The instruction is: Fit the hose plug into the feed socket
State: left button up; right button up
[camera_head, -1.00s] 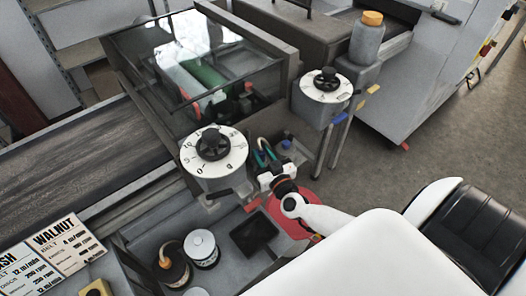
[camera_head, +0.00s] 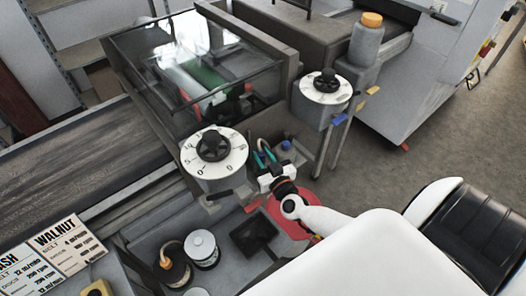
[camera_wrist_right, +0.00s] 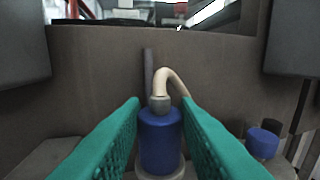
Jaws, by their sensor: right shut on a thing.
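The hose plug (camera_wrist_right: 160,140) is a blue cylinder with a grey collar and a cream hose (camera_wrist_right: 172,76) bending off its top. My right gripper (camera_wrist_right: 161,112) has teal fingers on either side of the plug and is shut on it. The plug looks upright. A pale ring (camera_wrist_right: 160,173) shows at its lower end; I cannot tell whether this is the feed socket or how the plug sits to it. In the head view my right gripper (camera_head: 265,158) is beside the machine's front, below the dials. My left gripper is not in view.
A blue cap (camera_wrist_right: 263,142) stands right of the plug; it also shows in the head view (camera_head: 287,145). Two dials (camera_head: 213,146) (camera_head: 326,85) stand close by. A dark tray (camera_head: 254,234), a white-lidded can (camera_head: 202,247) and a dark jar (camera_head: 174,264) are in front.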

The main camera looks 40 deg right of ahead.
jog(key=shift+p, duration=0.55)
dwell(0.7)
jog(key=shift+f+b, duration=1.55)
jog(key=shift+f, duration=0.5)
jog(key=o, duration=1.1)
jog(key=s, duration=0.4)
jog(key=s+a, duration=0.1)
jog(key=s, duration=0.3)
jog(key=s+b, duration=0.1)
jog(key=s, duration=0.3)
jog(key=shift+a, duration=0.35)
